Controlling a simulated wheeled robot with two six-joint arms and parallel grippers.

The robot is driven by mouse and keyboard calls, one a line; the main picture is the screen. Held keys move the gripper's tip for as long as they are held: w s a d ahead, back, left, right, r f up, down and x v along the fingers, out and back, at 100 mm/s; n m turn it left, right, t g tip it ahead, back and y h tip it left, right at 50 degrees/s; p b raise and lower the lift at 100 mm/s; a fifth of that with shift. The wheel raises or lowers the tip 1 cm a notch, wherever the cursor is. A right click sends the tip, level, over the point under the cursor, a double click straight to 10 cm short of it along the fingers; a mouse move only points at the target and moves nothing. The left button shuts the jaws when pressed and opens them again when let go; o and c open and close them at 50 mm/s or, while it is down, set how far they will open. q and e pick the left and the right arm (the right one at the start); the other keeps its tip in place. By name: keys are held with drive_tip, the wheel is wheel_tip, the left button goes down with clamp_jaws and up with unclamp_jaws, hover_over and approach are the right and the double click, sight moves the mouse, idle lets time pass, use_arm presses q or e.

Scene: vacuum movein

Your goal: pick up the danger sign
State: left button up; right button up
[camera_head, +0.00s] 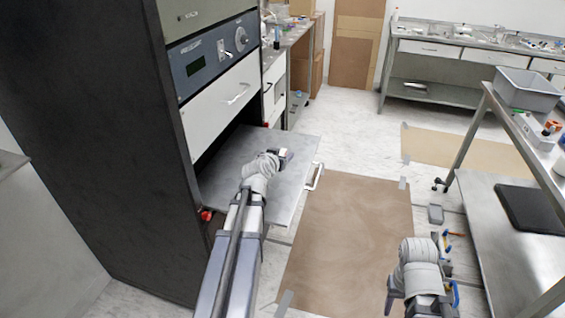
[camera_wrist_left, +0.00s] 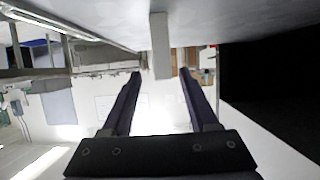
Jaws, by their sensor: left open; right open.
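I cannot make out a danger sign in either view. My left gripper (camera_head: 283,155) is over the pulled-out metal tray (camera_head: 225,165) of the tall dark cabinet. In the left wrist view its two dark fingers (camera_wrist_left: 160,72) are spread apart. A grey bar (camera_wrist_left: 160,45) shows in the gap between the fingertips; I cannot tell whether it touches them. My right gripper (camera_head: 391,296) is at the lower right of the head view, low beside the metal cart, partly hidden by its own arm. It is open, and nothing is seen in it.
The tray has a white handle (camera_head: 315,177) on its front edge. A brown mat (camera_head: 345,235) covers the floor. The cart (camera_head: 515,265) at right carries a grey bin (camera_head: 525,90) and a black pad (camera_head: 532,208). A workbench (camera_head: 440,70) stands at the back.

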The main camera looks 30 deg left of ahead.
sight(285, 152)
use_arm(q)
drive_tip(key=b+x, duration=0.1)
drive_tip(key=x, duration=0.1)
drive_tip(key=b+x, duration=0.1)
drive_tip(key=x, duration=0.1)
drive_tip(key=shift+w+a+f, duration=0.2)
drive_tip(key=shift+a+f, duration=0.05)
drive_tip(key=shift+f, duration=0.2)
drive_tip(key=shift+w+f, duration=0.1)
drive_tip(key=shift+w, duration=0.35)
drive_tip(key=shift+s, duration=0.1)
clamp_jaws()
